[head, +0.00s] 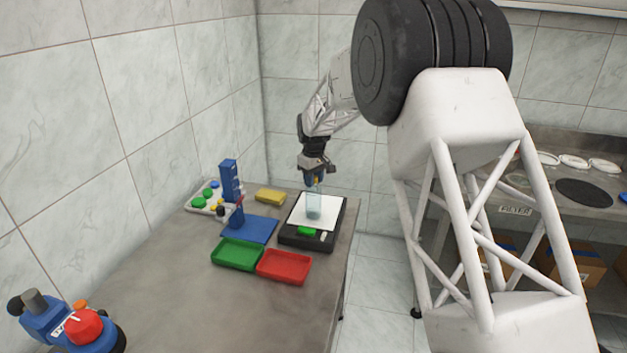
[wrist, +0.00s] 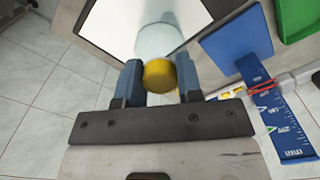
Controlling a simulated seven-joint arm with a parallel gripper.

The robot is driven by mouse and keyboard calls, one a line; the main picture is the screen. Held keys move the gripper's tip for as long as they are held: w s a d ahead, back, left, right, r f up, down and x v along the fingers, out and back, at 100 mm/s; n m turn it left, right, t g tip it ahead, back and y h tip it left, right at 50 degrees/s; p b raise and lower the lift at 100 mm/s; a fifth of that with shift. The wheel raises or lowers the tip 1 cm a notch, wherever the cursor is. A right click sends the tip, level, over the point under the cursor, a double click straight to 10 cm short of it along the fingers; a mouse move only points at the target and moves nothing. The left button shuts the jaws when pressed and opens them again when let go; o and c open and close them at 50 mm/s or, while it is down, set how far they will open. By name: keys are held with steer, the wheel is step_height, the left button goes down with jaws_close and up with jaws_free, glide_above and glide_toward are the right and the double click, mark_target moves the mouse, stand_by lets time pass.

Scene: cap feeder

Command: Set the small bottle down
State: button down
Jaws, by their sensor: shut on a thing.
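The small bottle is pale, see-through blue (head: 314,206) with a yellow cap (wrist: 159,76). It hangs upright below my gripper (head: 315,179), over the white plate (head: 326,222) of a black device (head: 294,241). In the wrist view the two blue fingers of my gripper (wrist: 159,82) are shut on the cap from both sides. The pale bottle body (wrist: 158,41) shows beyond the cap, against the white plate. I cannot tell whether the bottle's base touches the plate.
A green tray (head: 238,265) and a red tray (head: 284,279) lie in front of the device. A blue stand with a ruled scale (head: 231,180) is to the left, near a tray of caps (head: 196,208). A yellow block (head: 270,197) lies behind.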

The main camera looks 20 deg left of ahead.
steer(key=shift+f, duration=0.15)
steer(key=c, duration=0.8)
jaws_free()
steer(key=shift+f, duration=0.1)
step_height(320, 180, up, 12)
steer(key=shift+r, duration=0.15)
steer(key=shift+d, duration=0.15)
stand_by(0.8)
